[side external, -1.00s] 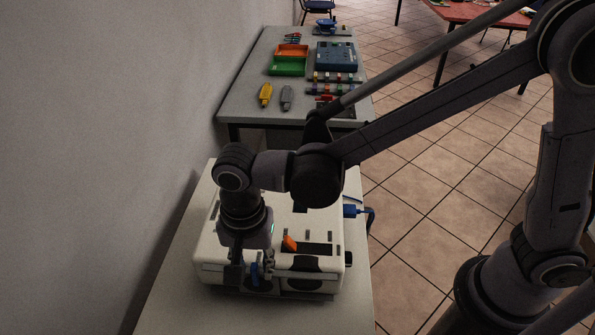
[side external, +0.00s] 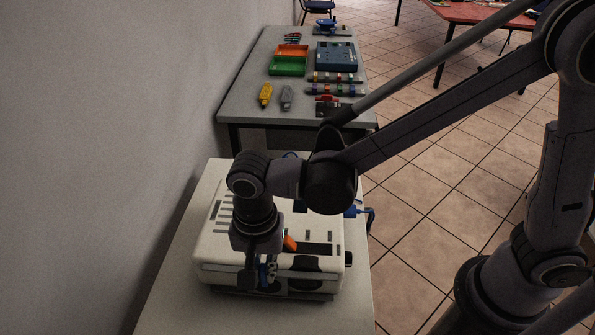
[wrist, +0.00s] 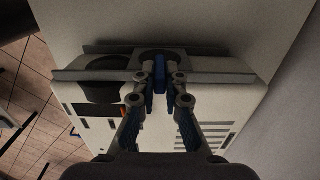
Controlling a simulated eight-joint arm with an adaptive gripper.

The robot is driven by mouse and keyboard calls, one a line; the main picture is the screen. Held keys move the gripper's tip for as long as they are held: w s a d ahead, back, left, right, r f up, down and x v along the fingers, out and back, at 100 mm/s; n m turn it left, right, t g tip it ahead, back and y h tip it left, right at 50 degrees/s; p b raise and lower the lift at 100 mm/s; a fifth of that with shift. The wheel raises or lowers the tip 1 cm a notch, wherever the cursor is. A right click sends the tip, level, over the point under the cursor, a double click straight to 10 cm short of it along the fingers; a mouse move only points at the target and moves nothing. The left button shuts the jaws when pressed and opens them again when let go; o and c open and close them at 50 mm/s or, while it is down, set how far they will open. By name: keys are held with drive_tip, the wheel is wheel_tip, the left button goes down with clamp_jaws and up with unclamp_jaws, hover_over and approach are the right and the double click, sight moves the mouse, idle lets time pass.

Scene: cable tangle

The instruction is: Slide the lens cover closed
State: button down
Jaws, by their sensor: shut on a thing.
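A white projector-like box (side external: 215,250) stands on the near table; its front and top also show in the wrist view (wrist: 215,100). A dark round lens (side external: 306,270) is on its front, right of my gripper, and shows uncovered at the left in the wrist view (wrist: 107,62). A blue tab (wrist: 160,72) stands out between two grey rails on the front. My gripper (wrist: 160,78) is shut on the blue tab. In the side view my gripper (side external: 265,273) hides most of the tab and the cover around it.
An orange piece (side external: 290,243) sits by a dark slot on top of the box. A blue cable (side external: 367,214) leaves its right side. A second table (side external: 238,105) behind holds an orange and green tray (side external: 290,66), a blue case (side external: 337,56) and small parts. A wall stands at left.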

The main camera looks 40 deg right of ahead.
drive_tip(key=s+d, duration=0.5)
drive_tip(key=shift+s+d, duration=0.3)
drive_tip(key=shift+d, duration=0.05)
drive_tip(key=c, duration=1.4)
unclamp_jaws()
wheel_tip(320, 180, up, 12)
